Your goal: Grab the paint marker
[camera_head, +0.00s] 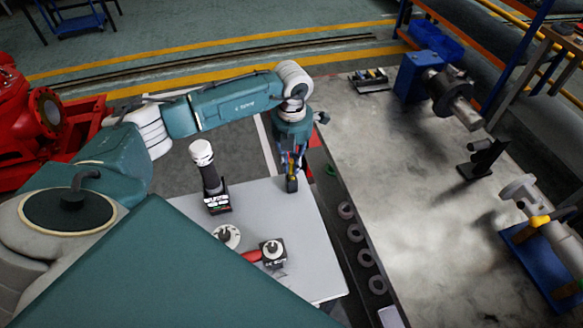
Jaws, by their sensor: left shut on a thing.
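My left gripper (290,160) points down over the far right part of the light grey tabletop (300,236). It is shut on a thin item with a bit of yellow, which looks like the paint marker (291,169). The fingers hide most of it. A small dark holder (292,184) sits right below the fingertips on the tabletop. I cannot tell whether the marker's lower end is still inside it. My right gripper is not in view.
A black tool with a white top (210,178) stands left of the gripper. A round dial (227,236), a red-handled item (252,255) and a square gauge (272,250) lie nearer. A large workbench (400,180) with a blue-bodied machine (415,75) stands right.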

